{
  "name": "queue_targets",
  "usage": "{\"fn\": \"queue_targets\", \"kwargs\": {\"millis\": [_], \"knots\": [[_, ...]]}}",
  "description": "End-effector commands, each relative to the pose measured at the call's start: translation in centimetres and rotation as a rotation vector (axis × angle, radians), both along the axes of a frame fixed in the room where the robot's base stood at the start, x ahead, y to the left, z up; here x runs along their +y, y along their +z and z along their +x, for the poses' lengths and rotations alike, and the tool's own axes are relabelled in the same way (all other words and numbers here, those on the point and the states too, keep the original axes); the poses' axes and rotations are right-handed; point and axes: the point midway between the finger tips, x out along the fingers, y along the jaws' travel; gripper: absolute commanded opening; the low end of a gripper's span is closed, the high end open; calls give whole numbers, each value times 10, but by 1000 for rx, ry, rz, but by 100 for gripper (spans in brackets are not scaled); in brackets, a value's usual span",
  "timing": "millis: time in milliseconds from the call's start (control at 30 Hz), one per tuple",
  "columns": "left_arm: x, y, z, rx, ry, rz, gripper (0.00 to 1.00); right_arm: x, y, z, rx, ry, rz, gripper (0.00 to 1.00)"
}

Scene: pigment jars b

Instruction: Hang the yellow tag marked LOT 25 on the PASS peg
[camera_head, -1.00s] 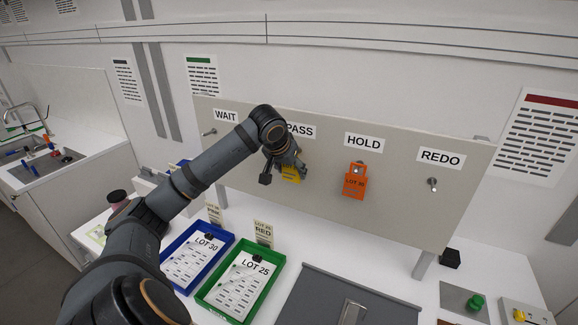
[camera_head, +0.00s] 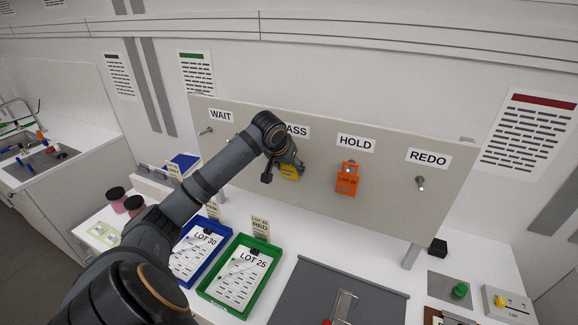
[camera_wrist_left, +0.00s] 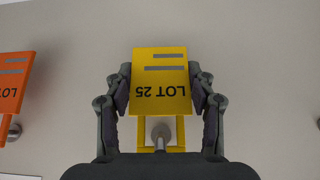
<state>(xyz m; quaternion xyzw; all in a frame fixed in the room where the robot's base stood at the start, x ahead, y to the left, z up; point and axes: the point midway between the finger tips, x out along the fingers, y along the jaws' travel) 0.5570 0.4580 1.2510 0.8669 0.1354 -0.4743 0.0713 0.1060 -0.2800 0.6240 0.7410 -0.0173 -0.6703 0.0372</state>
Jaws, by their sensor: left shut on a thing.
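The yellow tag marked LOT 25 (camera_wrist_left: 160,75) is between the fingers of my left gripper (camera_wrist_left: 160,95) in the left wrist view. In the head view the yellow tag (camera_head: 290,173) shows just below the gripper (camera_head: 284,165), under the PASS label (camera_head: 298,131), in front of the board. In the wrist view a metal peg (camera_wrist_left: 161,133) shows within the tag's yellow frame; I cannot tell whether the tag rests on it. My right gripper is not in view.
An orange tag (camera_head: 347,181) hangs under HOLD. The REDO peg (camera_head: 420,182) and WAIT peg (camera_head: 205,131) are bare. Below the board stand a blue tray (camera_head: 181,279) and a green tray (camera_head: 242,310), with a grey mat (camera_head: 310,290) to the right.

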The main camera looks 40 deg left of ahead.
Motion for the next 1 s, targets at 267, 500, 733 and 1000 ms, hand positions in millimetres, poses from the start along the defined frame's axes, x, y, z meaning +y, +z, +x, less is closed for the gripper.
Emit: {"fn": "queue_targets", "kwargs": {"millis": [267,500,733,1000], "knots": [[0,0,0,0,0,0,39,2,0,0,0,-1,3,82],[0,0,0,0,0,0,72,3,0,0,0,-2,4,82],[0,0,0,0,0,0,82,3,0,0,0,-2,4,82],[0,11,-6,-2,0,4,82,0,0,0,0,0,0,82]]}}
